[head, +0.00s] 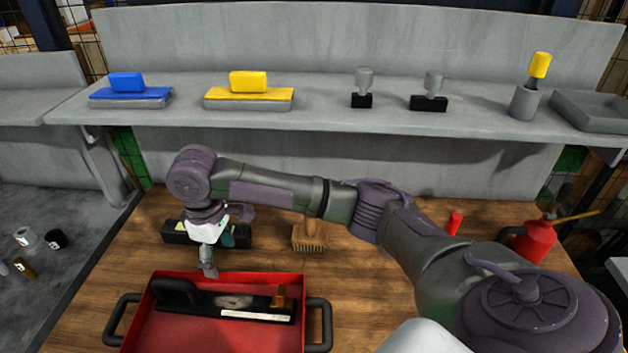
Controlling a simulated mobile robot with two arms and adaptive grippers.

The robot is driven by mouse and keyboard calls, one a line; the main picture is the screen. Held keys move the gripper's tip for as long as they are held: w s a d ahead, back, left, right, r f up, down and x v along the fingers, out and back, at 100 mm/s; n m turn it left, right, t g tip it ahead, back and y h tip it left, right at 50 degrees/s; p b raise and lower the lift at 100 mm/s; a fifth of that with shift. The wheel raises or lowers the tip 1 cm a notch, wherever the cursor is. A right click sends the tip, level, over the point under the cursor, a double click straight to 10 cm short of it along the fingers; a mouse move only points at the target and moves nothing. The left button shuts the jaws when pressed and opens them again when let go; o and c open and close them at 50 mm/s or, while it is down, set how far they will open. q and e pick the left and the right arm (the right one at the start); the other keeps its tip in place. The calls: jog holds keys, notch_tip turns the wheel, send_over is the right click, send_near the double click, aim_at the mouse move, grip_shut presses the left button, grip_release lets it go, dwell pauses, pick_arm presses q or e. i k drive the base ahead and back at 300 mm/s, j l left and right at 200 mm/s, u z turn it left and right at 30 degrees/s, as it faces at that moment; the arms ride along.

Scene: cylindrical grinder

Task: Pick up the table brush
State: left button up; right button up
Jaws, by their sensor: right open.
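A brush with a wooden body and tan bristles (310,240) rests on the wooden table. My right arm passes in front of its upper part, so its top is hidden. My right gripper (212,262) points down to the left of the brush, apart from it, just behind the red tray's back rim. It is open, and I see nothing held in it. A long black object (178,233) lies on the table behind my right gripper and is partly hidden by it. My left gripper is not in view.
A red tray (215,335) with black handles stands in front, holding a black tool (195,300). A red can (535,242) stands at the right. A grey shelf (330,100) behind carries blue and yellow blocks and small tools. Bare table lies around the brush.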

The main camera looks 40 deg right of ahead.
aim_at(307, 237)
jog(key=z, duration=1.25)
jog(key=k+j, duration=0.1)
jog(key=k, duration=0.4)
